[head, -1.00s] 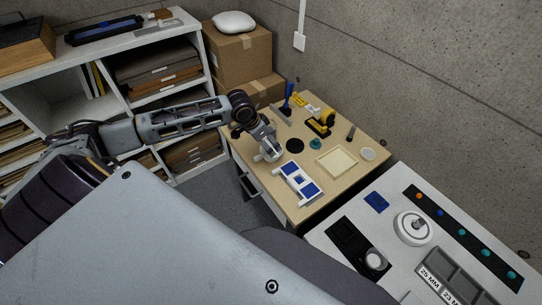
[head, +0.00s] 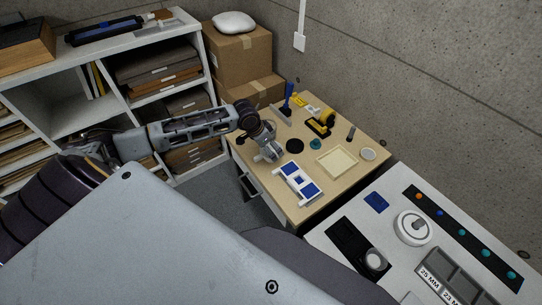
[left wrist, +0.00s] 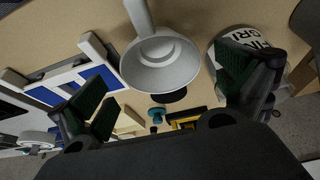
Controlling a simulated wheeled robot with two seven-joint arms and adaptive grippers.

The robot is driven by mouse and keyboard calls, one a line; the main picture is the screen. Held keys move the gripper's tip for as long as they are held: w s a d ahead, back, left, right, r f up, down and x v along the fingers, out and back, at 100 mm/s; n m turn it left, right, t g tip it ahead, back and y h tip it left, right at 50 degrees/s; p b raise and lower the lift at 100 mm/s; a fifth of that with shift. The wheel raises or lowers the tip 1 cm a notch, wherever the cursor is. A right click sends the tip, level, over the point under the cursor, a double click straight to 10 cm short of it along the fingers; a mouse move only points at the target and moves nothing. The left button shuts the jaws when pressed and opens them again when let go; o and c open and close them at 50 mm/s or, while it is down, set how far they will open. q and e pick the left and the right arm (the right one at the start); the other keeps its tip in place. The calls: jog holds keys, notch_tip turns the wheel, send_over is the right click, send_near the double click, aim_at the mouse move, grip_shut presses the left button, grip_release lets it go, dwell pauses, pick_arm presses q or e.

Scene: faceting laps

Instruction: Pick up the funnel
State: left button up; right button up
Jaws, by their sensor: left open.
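The grey funnel (left wrist: 160,62) shows in the left wrist view, its wide round mouth toward the camera and its narrow stem pointing to the top edge. My left gripper (left wrist: 165,92) is open, with one dark green-padded finger to each side of the funnel in that view. I see no finger touching it. In the head view my left gripper (head: 268,153) is over the left part of the wooden desk (head: 312,212). There I cannot clearly tell the funnel from the gripper. My right gripper is not in view.
A blue and white rack (head: 297,183) lies in front of the gripper. A black disc (head: 294,146), a teal piece (head: 316,144) and a cream tray (head: 350,170) lie to the right. A white lettered tub (left wrist: 218,48) is beside the right finger in the wrist view.

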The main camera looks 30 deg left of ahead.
pick_arm(q)
jog(key=shift+x, duration=1.7)
jog(key=shift+c, duration=0.4)
jog(key=c, duration=0.9)
jog(key=shift+r, duration=0.1)
jog(key=shift+r, duration=4.95)
